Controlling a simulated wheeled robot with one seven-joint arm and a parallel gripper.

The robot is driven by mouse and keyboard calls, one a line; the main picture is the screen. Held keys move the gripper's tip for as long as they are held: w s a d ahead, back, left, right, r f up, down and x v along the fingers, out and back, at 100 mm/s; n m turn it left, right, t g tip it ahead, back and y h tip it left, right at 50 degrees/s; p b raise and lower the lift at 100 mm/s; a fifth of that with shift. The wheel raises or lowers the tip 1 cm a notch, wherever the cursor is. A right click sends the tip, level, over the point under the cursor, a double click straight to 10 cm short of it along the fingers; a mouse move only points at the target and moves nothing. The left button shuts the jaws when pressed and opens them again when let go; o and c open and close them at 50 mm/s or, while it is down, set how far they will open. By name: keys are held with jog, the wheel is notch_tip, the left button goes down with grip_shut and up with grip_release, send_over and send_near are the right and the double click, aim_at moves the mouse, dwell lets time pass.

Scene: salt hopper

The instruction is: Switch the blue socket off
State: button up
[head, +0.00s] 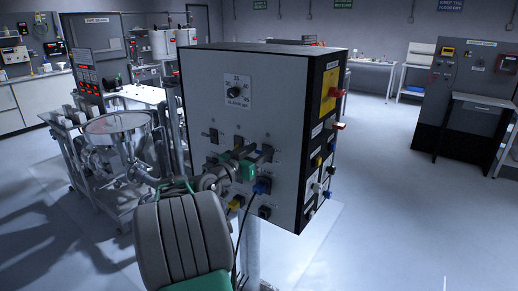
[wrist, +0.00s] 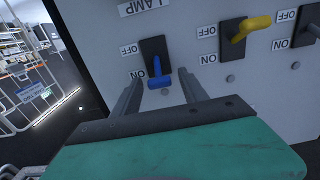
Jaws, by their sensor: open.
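The blue lever switch (wrist: 160,74) sits on a black plate on the grey panel, in the wrist view. Its tip points down in the picture, beside the ON label (wrist: 137,75) and away from the OFF label (wrist: 130,48). My gripper (wrist: 159,85) is open, with one finger on each side of the lever. I cannot tell whether either finger touches it. In the head view my gripper (head: 265,154) is at the front of the grey box (head: 205,80) and hides most of that switch. A blue plug (head: 262,186) with a black cable is below the gripper.
A yellow lever switch (wrist: 245,28) is right of the blue one in the wrist view. The box also has a dial (head: 238,91), a yellow plug (head: 235,203) and a red part (head: 338,126) on its side. The floor at the right (head: 375,170) is clear.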

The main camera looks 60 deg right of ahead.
jog(key=shift+d, duration=0.1)
grip_shut()
dwell(0.5)
